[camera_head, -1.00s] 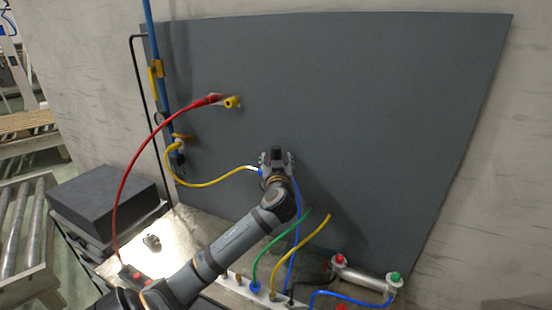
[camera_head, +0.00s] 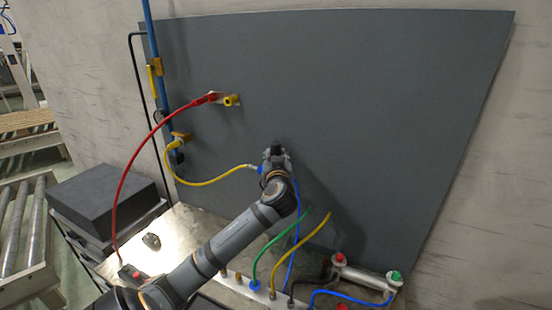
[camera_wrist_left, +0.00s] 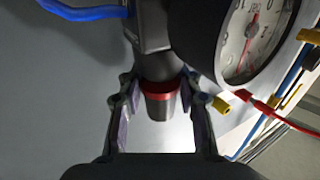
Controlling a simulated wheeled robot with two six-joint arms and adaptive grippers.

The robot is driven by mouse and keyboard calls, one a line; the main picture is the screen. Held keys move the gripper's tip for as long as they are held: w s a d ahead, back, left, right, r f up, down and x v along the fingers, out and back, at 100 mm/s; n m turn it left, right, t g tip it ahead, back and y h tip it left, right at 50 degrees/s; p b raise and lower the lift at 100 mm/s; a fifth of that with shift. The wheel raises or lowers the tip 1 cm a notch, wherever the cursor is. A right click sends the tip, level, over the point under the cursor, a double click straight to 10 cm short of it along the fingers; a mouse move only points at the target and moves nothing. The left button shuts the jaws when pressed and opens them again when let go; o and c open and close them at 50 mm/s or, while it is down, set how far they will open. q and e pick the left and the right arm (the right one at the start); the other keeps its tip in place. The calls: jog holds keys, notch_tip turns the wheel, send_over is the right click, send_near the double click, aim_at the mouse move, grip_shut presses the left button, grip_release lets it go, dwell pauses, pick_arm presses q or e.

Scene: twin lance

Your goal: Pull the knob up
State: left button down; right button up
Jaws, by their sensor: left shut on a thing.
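The knob (camera_wrist_left: 161,105) shows between the fingers in the left wrist view as a dark grey cylinder with a red ring, below a grey regulator body (camera_wrist_left: 153,35). My left gripper (camera_wrist_left: 160,84) is shut on the knob, with one finger on each side. In the head view my left gripper (camera_head: 277,158) is at the dark panel (camera_head: 370,110), and my own wrist hides the knob there. My right gripper is in neither view.
A round pressure gauge (camera_wrist_left: 257,32) sits close beside the fingers. A yellow hose (camera_head: 212,182) runs in from the left and a blue hose (camera_wrist_left: 80,11) is near the regulator. A red hose (camera_head: 128,170) arcs at left. Green and yellow hoses rise below.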

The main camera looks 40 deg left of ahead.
pick_arm(q)
jog(key=c, duration=1.1)
grip_release()
jog(key=shift+r, duration=0.25)
jog(key=shift+c, duration=0.2)
jog(key=shift+o, duration=1.4)
jog(key=shift+s+d, duration=0.1)
jog(key=shift+s+d+f, duration=0.1)
jog(key=shift+s+d, duration=0.15)
jog(key=shift+d, duration=0.05)
jog(key=v, duration=1.1)
jog(key=shift+s, duration=0.1)
